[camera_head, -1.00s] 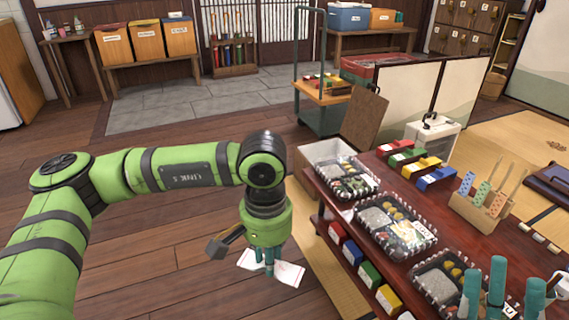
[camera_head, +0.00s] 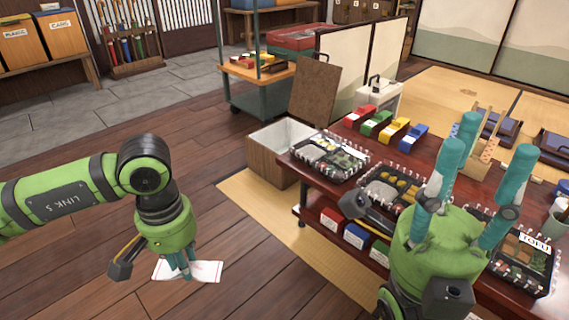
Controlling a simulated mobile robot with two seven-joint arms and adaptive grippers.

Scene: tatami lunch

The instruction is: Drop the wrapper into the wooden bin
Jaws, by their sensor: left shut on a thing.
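The wrapper (camera_head: 207,272) is a white sheet with faint print, in the lower left of the head view. My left gripper (camera_head: 184,270) points down and is shut on it, holding it over the wooden floor. The fingertips partly cover the wrapper. The wooden bin (camera_head: 268,165) is an open box with brown outer walls and a pale inside, at the far left end of the low table. It lies up and to the right of the wrapper, apart from it. My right gripper (camera_head: 487,150) is open and empty, with its fingers pointing up in front of the table.
A brown board (camera_head: 315,92) stands behind the bin. A teal cart (camera_head: 262,97) is further back. Floor between wrapper and bin is clear.

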